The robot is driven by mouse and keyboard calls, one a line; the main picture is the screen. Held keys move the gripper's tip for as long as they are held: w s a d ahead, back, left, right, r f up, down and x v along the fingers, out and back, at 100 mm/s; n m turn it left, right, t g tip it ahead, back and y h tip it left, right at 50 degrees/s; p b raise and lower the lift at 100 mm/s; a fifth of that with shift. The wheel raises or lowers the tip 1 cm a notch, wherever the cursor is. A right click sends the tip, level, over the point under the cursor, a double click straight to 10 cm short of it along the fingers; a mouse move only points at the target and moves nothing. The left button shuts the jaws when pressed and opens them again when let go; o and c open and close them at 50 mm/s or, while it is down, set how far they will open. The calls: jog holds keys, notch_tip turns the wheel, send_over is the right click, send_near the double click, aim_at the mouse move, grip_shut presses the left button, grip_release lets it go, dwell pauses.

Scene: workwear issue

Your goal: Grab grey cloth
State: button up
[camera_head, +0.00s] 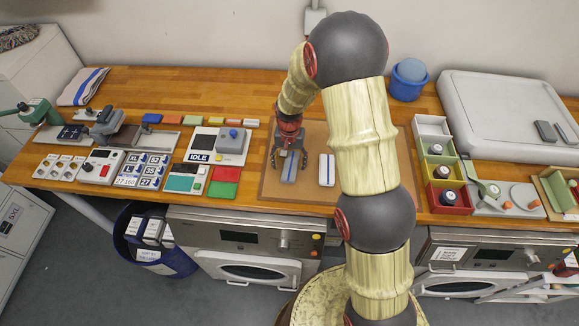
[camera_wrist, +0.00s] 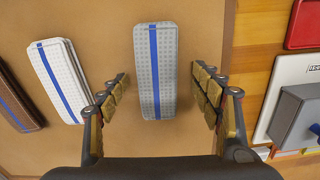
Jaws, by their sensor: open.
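The grey cloth (camera_wrist: 155,75) is a folded, dotted strip with a blue stripe along it, lying flat on the tan board (camera_wrist: 110,150) in the wrist view. In the head view the grey cloth (camera_head: 289,167) lies on the board under my gripper (camera_head: 289,156), partly hidden by it. My gripper (camera_wrist: 162,82) is open, one finger on each side of the cloth, with gaps on both sides. A white folded cloth with a blue stripe (camera_wrist: 57,75) lies left of it in the wrist view. The white cloth (camera_head: 327,170) also shows in the head view.
A brown folded cloth (camera_wrist: 15,100) lies at the wrist view's left edge. In the head view, colored bins (camera_head: 447,196) stand to the right. My arm hides part of the board.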

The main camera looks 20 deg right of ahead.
jog(key=c, duration=1.1)
jog(key=shift+c, duration=0.7)
